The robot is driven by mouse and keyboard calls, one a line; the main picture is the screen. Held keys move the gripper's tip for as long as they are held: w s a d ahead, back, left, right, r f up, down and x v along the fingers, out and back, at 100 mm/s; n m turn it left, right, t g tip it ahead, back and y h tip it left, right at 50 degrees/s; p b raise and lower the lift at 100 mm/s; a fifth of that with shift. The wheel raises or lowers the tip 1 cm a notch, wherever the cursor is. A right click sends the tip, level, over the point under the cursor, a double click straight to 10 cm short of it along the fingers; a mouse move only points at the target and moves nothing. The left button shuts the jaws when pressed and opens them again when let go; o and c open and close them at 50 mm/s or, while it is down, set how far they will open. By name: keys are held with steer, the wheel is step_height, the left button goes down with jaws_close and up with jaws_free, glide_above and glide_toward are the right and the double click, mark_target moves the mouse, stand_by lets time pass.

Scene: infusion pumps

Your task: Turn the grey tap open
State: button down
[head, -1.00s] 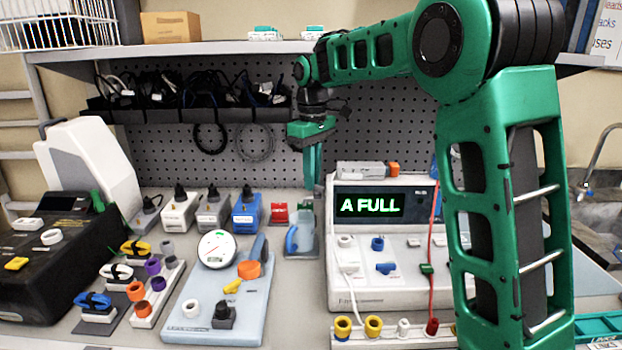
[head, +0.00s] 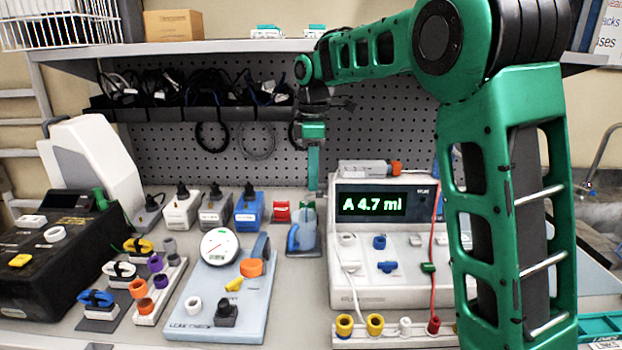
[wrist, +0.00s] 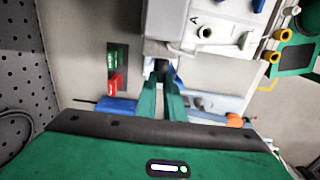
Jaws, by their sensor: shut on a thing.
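My gripper (head: 314,190) points straight down just left of the white pump (head: 385,290), above the blue-tinted jug (head: 305,236). In the wrist view its two green fingers (wrist: 162,82) are close together, shut on a small dark-grey part that I take for the grey tap (wrist: 161,66), beside the pump's left end. The fingers hide most of the tap, so its handle angle cannot be told. The pump's display (head: 371,204) reads "A 4.7 ml". The jug stands upright under the fingers.
The leak check board (head: 180,328) with a dial and orange knob lies to the left. A red block (head: 281,211) and a blue charger (head: 248,212) stand at the back. A socket strip (head: 390,338) lies in front of the pump. A shelf (head: 240,46) hangs above.

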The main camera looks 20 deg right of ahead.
steer(key=shift+w+d+r, duration=0.1)
steer(key=shift+w+d, duration=0.05)
steer(key=shift+d, duration=0.1)
steer(key=c, duration=1.9)
jaws_free()
steer(key=shift+o, duration=0.2)
steer(key=shift+a, duration=0.1)
step_height(320, 180, up, 10)
steer(key=shift+r, duration=0.25)
